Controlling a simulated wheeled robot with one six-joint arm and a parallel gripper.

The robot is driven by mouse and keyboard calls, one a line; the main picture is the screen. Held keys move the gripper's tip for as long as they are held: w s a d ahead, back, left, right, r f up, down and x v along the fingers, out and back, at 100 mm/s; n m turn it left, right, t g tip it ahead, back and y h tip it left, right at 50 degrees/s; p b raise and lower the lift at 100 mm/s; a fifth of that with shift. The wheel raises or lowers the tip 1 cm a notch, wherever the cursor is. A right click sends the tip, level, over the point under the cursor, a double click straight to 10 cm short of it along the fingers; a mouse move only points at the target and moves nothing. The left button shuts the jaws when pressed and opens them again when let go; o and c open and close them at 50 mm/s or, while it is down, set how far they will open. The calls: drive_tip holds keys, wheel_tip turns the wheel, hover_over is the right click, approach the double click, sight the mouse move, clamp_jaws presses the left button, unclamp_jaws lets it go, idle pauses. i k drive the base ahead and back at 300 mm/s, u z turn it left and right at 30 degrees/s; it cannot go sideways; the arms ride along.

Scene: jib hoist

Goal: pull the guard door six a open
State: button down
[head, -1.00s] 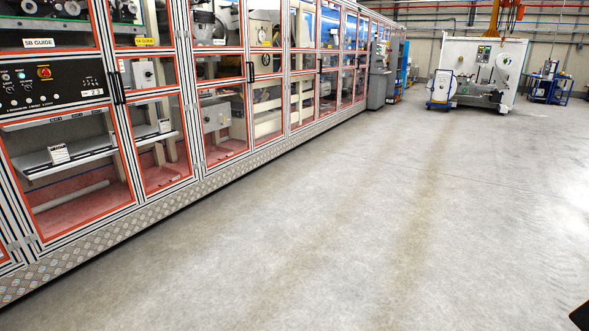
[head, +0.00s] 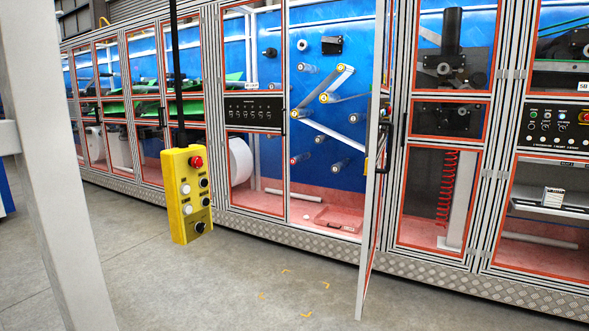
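A guard door (head: 368,200) with a pale frame stands swung out from the machine's front, seen nearly edge-on, in the middle right of the head view. A dark handle (head: 384,148) shows on it. To its left is an uncovered bay (head: 330,130) with a blue back panel, rollers and a reddish floor. No label that reads six a can be made out, so I cannot tell whether this is that door. My gripper is not in view.
A yellow control pendant (head: 187,195) hangs on a black cable in front of the machine, left of the open bay. A thick pale post (head: 55,165) stands close at the left. The grey floor (head: 240,290) is clear, with small yellow corner marks (head: 306,314).

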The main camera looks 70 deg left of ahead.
sight(375, 142)
drive_tip(key=u, duration=2.05)
drive_tip(key=i, duration=3.25)
drive_tip(key=z, duration=1.1)
